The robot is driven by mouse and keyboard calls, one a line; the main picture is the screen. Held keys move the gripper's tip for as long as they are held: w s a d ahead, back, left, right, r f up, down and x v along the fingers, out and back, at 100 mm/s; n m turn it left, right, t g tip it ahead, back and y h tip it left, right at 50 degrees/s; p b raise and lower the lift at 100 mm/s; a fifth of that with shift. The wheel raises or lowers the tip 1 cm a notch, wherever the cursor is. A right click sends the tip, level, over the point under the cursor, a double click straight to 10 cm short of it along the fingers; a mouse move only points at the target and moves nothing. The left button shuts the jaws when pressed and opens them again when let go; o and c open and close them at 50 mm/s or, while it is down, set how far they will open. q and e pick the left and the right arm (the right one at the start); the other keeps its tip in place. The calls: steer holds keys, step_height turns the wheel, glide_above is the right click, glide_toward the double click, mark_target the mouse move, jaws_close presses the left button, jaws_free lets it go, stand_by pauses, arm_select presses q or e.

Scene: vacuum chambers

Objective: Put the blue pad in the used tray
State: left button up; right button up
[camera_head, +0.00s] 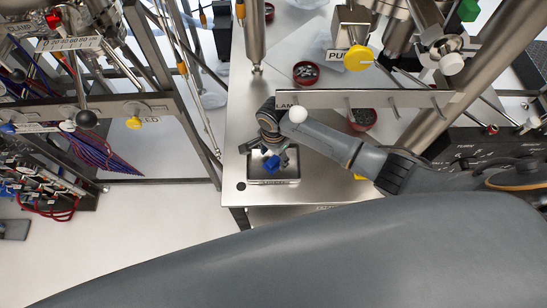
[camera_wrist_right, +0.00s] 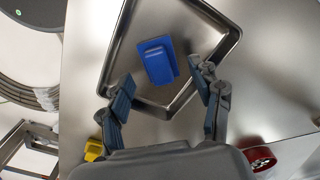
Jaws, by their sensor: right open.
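The blue pad (camera_head: 272,162) lies inside a shallow metal tray (camera_head: 283,182) near the front left corner of the steel table. The tray's front label is too small to read. In the right wrist view the pad (camera_wrist_right: 157,60) rests on the tray floor, with the tray rim (camera_wrist_right: 226,47) around it. My right gripper (camera_head: 268,149) is above the tray. In the wrist view its open fingers (camera_wrist_right: 161,80) are spread on either side, apart from the pad, with nothing between them. My left gripper is not in view.
A red bowl with dark pieces (camera_head: 306,72) stands farther back on the table, and another red bowl (camera_head: 362,118) sits partly behind my right arm. A metal post (camera_head: 255,35) rises behind the tray. A rack with cables (camera_head: 85,140) stands left across a floor gap.

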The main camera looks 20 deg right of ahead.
mark_target(274, 160)
step_height(274, 160, up, 5)
steer(key=shift+r, duration=0.1)
stand_by(0.7)
